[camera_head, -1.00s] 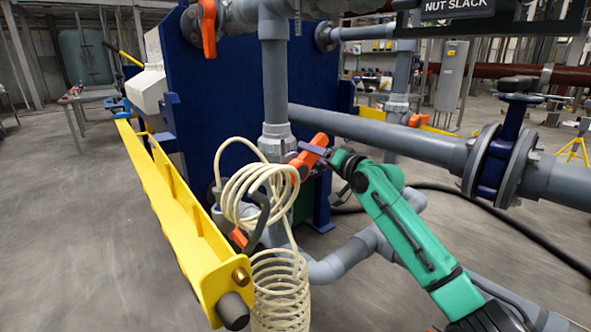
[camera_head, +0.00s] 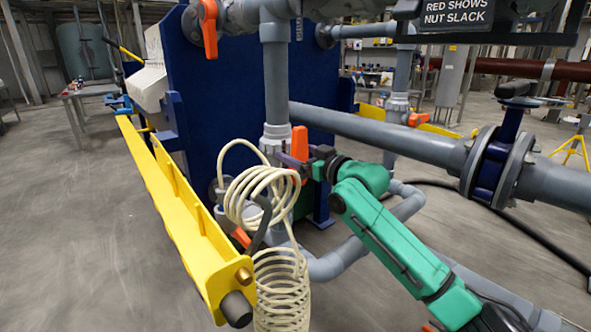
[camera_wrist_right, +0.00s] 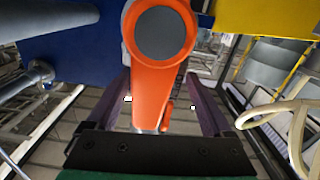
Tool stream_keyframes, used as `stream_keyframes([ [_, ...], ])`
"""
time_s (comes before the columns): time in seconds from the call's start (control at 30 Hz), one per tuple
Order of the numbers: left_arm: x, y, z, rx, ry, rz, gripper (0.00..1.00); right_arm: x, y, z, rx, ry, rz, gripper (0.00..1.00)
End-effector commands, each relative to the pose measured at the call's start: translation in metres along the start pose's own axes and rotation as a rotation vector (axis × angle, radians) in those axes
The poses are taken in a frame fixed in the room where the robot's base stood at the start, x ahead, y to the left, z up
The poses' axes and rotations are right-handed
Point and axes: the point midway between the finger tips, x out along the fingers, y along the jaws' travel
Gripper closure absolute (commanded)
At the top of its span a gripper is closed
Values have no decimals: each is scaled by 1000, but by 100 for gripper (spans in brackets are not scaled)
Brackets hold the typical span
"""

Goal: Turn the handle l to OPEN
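An orange valve handle (camera_head: 299,144) stands nearly upright on the grey vertical pipe in the middle of the head view. No label on it is readable. My right gripper (camera_head: 294,161) is at this handle, with its dark purple fingers to either side. In the right wrist view the orange handle (camera_wrist_right: 152,85) lies between the two fingers (camera_wrist_right: 159,80), its round grey-capped hub beyond the fingertips. A gap shows at the right finger, so the fingers look apart around it, not clamped. My left gripper is not in view.
A cream coiled hose (camera_head: 262,190) hangs just left of the handle. A yellow beam (camera_head: 185,215) runs along the left. Other orange handles show at the top (camera_head: 208,28) and low behind the hose (camera_head: 240,237). A blue plate (camera_head: 225,110) stands behind.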

Motion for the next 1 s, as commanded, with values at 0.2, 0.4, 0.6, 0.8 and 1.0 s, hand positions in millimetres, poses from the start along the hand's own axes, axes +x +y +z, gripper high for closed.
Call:
stream_keyframes([
  [0.2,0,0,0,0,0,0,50,-1,3,-3,0,5,5,15],
  [0.4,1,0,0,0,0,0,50,-23,4,-2,0,6,7,15],
  [0.6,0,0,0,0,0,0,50,-60,4,-3,0,7,8,15],
  [0.8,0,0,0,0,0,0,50,-72,4,-4,0,7,8,15],
  [1.0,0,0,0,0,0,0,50,-72,4,-4,0,8,8,15],
])
